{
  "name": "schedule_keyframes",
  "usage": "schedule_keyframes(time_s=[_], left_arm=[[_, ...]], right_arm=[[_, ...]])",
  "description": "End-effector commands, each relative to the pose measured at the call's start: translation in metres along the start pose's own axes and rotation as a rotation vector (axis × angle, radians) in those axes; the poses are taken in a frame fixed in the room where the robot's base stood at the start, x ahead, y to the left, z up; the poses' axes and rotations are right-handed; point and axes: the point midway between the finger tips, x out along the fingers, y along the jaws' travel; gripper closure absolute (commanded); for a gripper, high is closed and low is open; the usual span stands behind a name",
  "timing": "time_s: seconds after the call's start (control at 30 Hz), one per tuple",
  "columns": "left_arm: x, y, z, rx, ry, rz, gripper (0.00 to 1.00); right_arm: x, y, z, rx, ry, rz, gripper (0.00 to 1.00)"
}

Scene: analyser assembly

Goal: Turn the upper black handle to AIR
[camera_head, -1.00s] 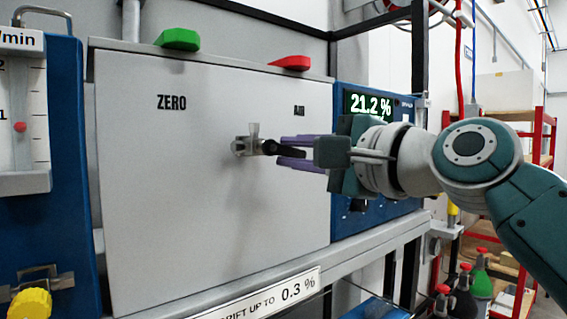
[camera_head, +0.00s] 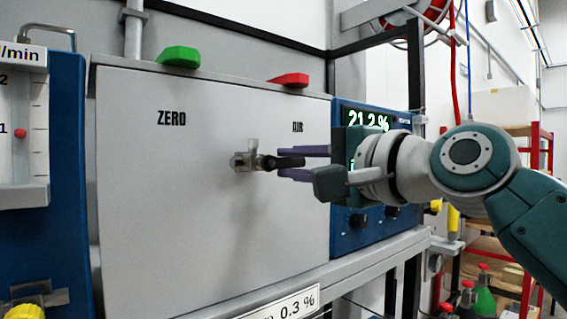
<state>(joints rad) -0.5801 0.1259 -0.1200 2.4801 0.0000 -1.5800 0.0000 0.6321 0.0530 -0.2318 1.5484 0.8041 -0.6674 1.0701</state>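A black handle (camera_head: 288,162) sits on a metal valve (camera_head: 246,161) in the middle of the light grey panel (camera_head: 180,215). It is the only black handle I see there, and it points right, about level. The AIR label (camera_head: 297,127) is above and slightly right of it, and the ZERO label (camera_head: 171,118) is at upper left. My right gripper (camera_head: 284,163) comes in from the right. Its two purple fingers are apart, one above and one below the handle's end, with gaps showing. Whether they touch it I cannot tell. My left gripper is out of view.
A green pointer (camera_head: 179,57) and a red pointer (camera_head: 289,80) stand on the panel's top edge. A blue unit with a display (camera_head: 369,112) is behind my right gripper. A blue flowmeter unit (camera_head: 66,150) is at left. The panel's front is otherwise clear.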

Motion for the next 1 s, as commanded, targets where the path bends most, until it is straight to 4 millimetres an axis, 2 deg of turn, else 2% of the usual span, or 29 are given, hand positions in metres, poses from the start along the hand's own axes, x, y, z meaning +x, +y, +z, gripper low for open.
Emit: schedule_keyframes(time_s=[0.03,0.27,0.53,0.67,1.0], left_arm=[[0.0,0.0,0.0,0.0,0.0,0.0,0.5],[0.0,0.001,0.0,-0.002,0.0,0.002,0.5],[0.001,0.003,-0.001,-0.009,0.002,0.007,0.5],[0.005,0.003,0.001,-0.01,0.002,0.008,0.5],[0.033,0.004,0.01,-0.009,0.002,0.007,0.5]], right_arm=[[0.0,-0.001,0.001,-0.002,-0.002,-0.003,0.76],[0.0,-0.001,0.001,0.0,-0.001,-0.002,0.5],[-0.001,0.0,0.0,0.001,-0.001,-0.001,0.5],[-0.009,0.002,0.0,-0.001,0.0,-0.002,0.5],[-0.064,0.004,0.0,-0.003,0.001,-0.004,0.5]])
